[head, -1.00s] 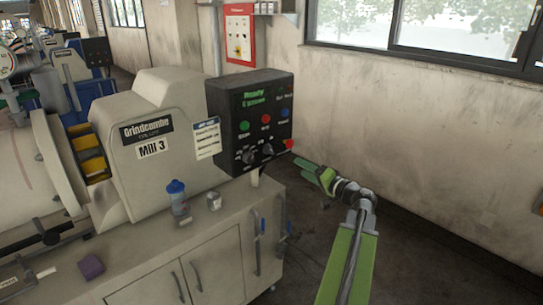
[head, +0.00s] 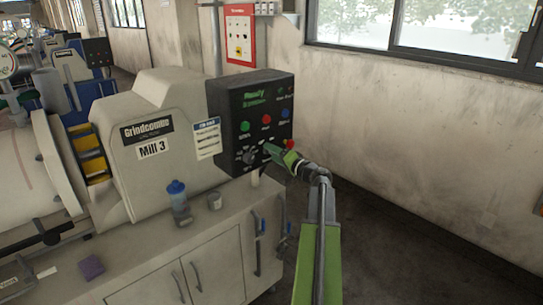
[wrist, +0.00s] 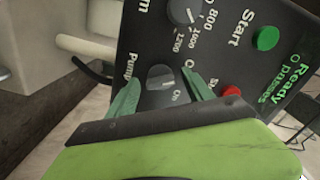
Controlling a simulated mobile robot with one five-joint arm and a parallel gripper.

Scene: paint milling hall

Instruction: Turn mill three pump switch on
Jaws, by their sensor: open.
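The Mill 3 control panel (head: 222,118) is a black box at the right end of the mill. The pump switch (wrist: 160,79) is a dark rotary knob with a pale mark, beside the "Pump" and "On" lettering in the wrist view. I cannot tell its setting for sure. My gripper (head: 269,150) is at the panel's lower right and covers most of the switch in the head view. In the wrist view my gripper (wrist: 163,76) is open, with one green finger on each side of the switch. I cannot tell whether they touch it.
A speed knob (wrist: 184,10) sits beside the pump switch. The green start button (wrist: 265,38) and a red button (wrist: 231,90) are nearby. A red emergency button (head: 290,144) is close to my gripper. A blue-capped bottle (head: 179,205) stands on the cabinet top. Floor at right is clear.

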